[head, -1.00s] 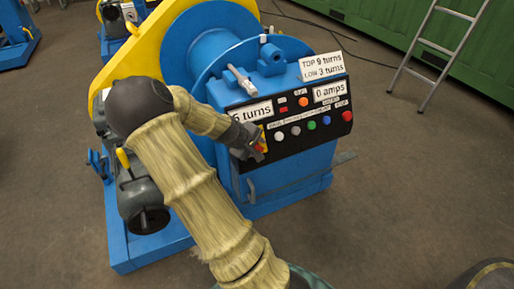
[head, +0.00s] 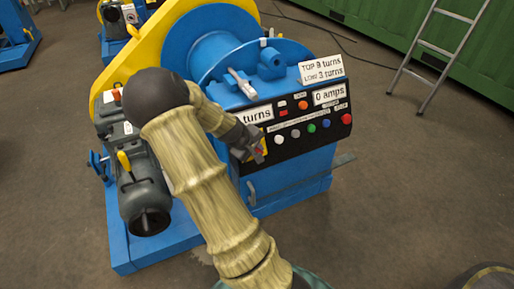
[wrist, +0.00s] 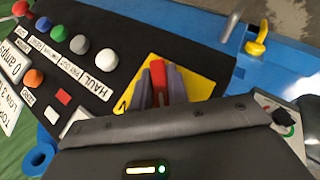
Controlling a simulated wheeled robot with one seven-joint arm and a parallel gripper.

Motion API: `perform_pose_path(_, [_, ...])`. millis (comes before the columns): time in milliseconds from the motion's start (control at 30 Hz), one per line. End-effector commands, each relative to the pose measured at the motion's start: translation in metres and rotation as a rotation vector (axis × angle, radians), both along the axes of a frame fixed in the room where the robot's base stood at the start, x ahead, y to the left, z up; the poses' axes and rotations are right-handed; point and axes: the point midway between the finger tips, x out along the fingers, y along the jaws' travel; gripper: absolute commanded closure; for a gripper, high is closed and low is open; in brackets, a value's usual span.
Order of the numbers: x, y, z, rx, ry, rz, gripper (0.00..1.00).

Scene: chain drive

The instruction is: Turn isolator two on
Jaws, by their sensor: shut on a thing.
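A red isolator handle (wrist: 158,80) stands on a yellow plate (wrist: 196,84) at the end of the black control panel. In the wrist view my gripper (wrist: 160,88) has a grey finger on either side of the handle and is shut on it. In the head view my gripper (head: 258,150) is at the panel's left end, covering most of the yellow plate and handle. The plate's lettering is mostly hidden, so I cannot read which isolator this is.
The black panel (head: 290,146) carries several coloured buttons and readouts, including "0 amps" (head: 328,95). A blue drum machine (head: 215,58) with a yellow guard (head: 122,72) stands behind. A yellow lever (wrist: 258,45) lies beyond the panel edge. A ladder (head: 440,50) stands right.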

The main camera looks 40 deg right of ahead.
Motion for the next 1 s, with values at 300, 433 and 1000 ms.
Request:
perform_pose_path(300, [0.001,0.0004,0.0055,0.153,-0.041,-0.078,1.0])
perform_pose_path(433, [0.0019,0.0019,0.0052,0.226,-0.058,-0.113,1.0])
perform_pose_path(1000, [-0.0002,-0.0002,0.0036,0.551,-0.136,-0.286,1.0])
